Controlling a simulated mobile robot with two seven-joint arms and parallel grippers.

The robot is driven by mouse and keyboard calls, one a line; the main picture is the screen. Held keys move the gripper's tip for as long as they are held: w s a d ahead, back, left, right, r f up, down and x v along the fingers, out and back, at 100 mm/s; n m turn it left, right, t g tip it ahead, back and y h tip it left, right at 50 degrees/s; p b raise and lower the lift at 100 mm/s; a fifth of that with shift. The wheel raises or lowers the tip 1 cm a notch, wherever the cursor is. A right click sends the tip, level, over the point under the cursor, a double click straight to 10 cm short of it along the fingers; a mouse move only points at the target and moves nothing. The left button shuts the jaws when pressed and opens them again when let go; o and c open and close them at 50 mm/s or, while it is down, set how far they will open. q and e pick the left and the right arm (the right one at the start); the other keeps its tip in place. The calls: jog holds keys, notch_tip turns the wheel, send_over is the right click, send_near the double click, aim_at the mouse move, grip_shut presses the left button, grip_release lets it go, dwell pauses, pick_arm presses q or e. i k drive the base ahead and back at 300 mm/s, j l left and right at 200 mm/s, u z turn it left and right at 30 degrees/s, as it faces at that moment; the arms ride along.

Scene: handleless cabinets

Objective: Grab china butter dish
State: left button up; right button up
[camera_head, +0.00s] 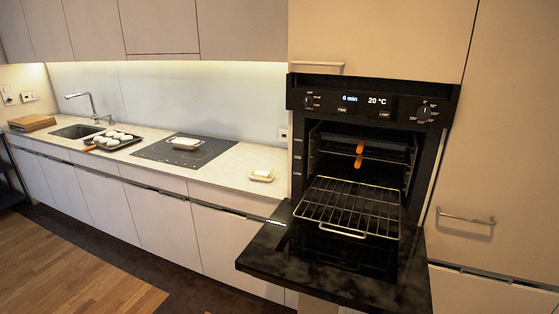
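Two pale lidded-looking dishes stand on the counter. A white dish (185,142) sits on the black cooktop. A smaller cream dish (261,175) with a pale block or lid on top sits on the worktop just left of the oven. Both are small in view, and I cannot tell for sure which is the china butter dish. Neither of my grippers is in view.
The oven door (335,262) is down and juts out over the floor; a wire rack (348,207) is pulled out above it. Orange items show inside the oven. A dark tray (133,143) of round white pieces stands by the sink (75,131). The floor (75,265) is clear.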

aim_at(267, 177)
jog(key=i+j, duration=0.2)
jog(key=j, duration=0.15)
jog(key=i+j, duration=0.15)
jog(key=j, duration=0.2)
jog(key=i+j, duration=0.2)
jog(key=j, duration=0.15)
jog(key=i+j, duration=0.2)
jog(key=j, duration=0.15)
jog(key=i+j+z, duration=0.1)
jog(key=j, duration=0.25)
jog(key=i+j, duration=0.25)
jog(key=j, duration=0.1)
